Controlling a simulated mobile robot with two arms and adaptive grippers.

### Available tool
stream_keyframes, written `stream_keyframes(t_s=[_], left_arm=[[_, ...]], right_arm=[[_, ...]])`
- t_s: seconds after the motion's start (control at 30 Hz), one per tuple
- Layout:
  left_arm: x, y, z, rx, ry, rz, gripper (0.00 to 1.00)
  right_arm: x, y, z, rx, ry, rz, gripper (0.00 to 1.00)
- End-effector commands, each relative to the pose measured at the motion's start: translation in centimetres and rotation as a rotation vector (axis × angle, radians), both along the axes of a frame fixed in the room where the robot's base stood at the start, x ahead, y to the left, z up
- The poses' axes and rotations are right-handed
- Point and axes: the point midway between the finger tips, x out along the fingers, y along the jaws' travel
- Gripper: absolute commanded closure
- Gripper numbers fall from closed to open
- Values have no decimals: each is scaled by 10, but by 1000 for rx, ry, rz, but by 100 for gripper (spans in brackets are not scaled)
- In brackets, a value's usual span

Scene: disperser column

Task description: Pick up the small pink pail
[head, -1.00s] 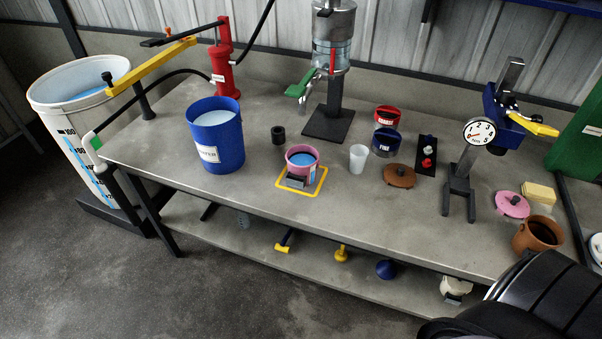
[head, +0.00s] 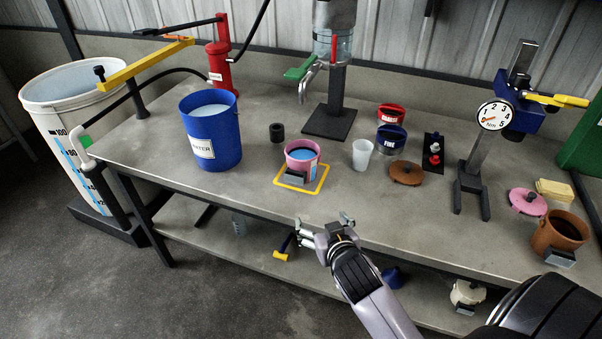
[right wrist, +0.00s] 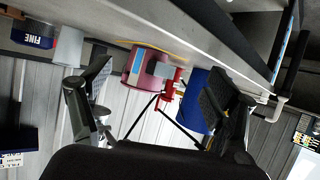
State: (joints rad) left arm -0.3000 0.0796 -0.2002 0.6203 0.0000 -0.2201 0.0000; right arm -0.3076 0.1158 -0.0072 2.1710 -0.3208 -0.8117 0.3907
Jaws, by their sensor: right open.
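The small pink pail (head: 301,156) stands upright on the bench inside a yellow square outline (head: 318,186). It holds bluish liquid and has a dark grey block on its front. My right gripper (head: 325,225) is open and empty in front of the bench's front edge, nearer the camera than the pail and apart from it. In the right wrist view the pail (right wrist: 148,70) appears upside down between the two open fingers (right wrist: 155,95), some distance beyond them. My left gripper is not in view.
A blue water bucket (head: 211,135) stands left of the pail, and a white cup (head: 362,154) stands to its right. A dispenser column (head: 333,90) rises behind. A brown lid (head: 405,173) lies further right. The bench's front edge lies between my gripper and the pail.

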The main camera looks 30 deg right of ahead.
Motion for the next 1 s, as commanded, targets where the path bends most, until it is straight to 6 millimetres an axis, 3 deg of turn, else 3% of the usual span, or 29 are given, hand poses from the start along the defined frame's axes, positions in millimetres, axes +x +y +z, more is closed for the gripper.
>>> stream_keyframes(t_s=[0.13,0.3,0.8,1.0], left_arm=[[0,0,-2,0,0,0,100],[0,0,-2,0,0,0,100],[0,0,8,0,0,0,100],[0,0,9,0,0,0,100]], right_arm=[[31,-15,48,-8,-205,-23,6],[47,-21,73,-13,-309,-24,3],[138,-46,60,-15,-310,-23,3],[157,-51,56,-15,-310,-23,3]])
